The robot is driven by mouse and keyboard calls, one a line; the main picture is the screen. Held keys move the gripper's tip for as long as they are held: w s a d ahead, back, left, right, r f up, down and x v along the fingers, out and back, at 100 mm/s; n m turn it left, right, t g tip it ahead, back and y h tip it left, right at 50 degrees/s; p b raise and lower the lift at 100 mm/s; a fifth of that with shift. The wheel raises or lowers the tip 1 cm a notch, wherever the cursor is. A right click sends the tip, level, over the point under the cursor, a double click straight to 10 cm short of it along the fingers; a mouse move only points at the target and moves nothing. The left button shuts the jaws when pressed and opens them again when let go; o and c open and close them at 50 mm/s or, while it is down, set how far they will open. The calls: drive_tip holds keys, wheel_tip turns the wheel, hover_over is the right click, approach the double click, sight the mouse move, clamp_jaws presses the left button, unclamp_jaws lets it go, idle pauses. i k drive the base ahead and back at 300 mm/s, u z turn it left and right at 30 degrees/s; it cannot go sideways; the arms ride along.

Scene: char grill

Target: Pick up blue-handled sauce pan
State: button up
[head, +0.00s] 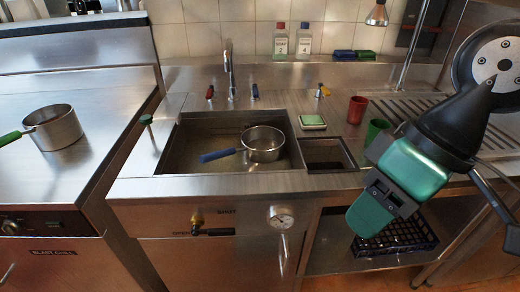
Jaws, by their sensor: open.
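The blue-handled sauce pan (263,144) is a round steel pan in the sink basin (185,158), right of the basin's middle. Its blue handle (217,155) points left and a little toward the front. My gripper (368,212) is at the right, in front of the counter, pointing down and left. It is apart from the pan and holds nothing that I can see. Its fingertips are partly hidden by its own green body.
A green-handled pan (53,127) sits on the steel top at the left. A faucet (230,75) stands behind the basin. A red cup (356,110) and a green cup (376,130) stand right of the small square well (327,154). A dark crate (395,240) is on the lower shelf.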

sight(268, 157)
drive_tip(key=z, duration=2.5)
drive_tip(key=k, duration=1.2)
drive_tip(key=u, duration=2)
drive_tip(key=i, duration=1)
drive_tip(key=z, duration=0.05)
